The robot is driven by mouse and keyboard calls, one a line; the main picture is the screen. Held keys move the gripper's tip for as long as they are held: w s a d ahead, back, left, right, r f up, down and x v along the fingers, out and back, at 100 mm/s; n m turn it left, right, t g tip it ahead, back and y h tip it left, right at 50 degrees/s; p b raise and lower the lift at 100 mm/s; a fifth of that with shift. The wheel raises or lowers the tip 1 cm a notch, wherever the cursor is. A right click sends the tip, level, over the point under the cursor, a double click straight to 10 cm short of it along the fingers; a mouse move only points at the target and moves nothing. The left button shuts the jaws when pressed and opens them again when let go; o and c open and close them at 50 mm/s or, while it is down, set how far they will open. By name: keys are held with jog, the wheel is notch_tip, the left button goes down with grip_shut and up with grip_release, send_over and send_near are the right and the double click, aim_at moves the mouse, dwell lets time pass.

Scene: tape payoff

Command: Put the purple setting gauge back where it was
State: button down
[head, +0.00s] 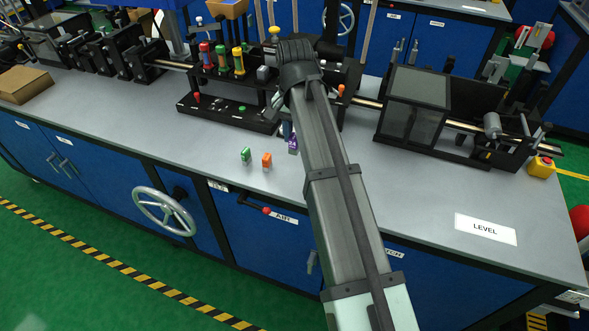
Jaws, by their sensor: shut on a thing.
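The purple setting gauge (293,147) shows as a small purple patch just left of my forearm, above the grey bench top near the black rack. My gripper (289,132) is mostly hidden behind my own arm, and it is shut on the purple gauge. A green gauge (246,155) and an orange gauge (266,160) stand on the bench to the left of the purple one. Whether the purple gauge touches the bench I cannot tell.
A black rack (228,113) with coloured-handled tools stands behind the gauges. A machine with a clear guard (412,105) is at the right. The bench front left of the gauges is clear.

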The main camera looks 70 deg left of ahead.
jog(key=shift+f, duration=4.8)
jog(key=c, duration=1)
grip_release()
jog(key=shift+f, duration=0.1)
jog(key=shift+o, duration=0.2)
notch_tip(320, 180, up, 12)
jog(key=shift+r, duration=0.15)
jog(key=shift+w, duration=0.1)
